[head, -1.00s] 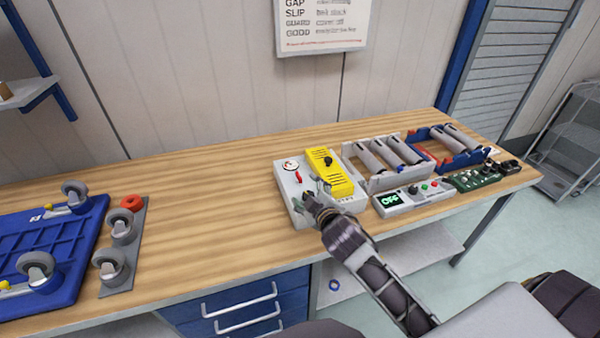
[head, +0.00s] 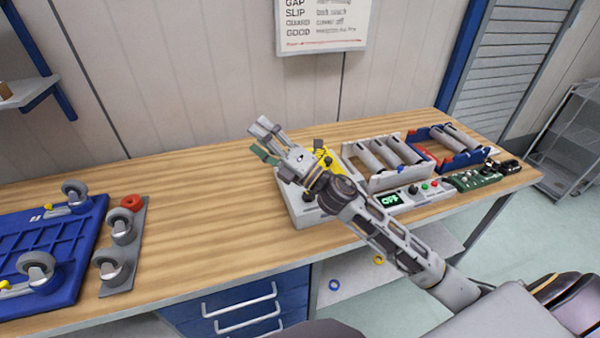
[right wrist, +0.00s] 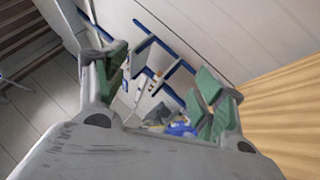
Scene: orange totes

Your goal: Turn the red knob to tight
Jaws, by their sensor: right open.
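The white box (head: 303,214) stands on the wooden bench, with a yellow cover (head: 328,160) on its right part. The red knob is not visible now; my right gripper and wrist hide most of the box's top. My right gripper (head: 259,141) is raised in front of the box and points up and left toward the wall. Its green-padded fingers are spread with nothing between them. In the right wrist view the open fingers (right wrist: 163,85) face the wall and a blue-edged shelf, with no knob in sight. My left gripper is not in view.
The bench between is clear.

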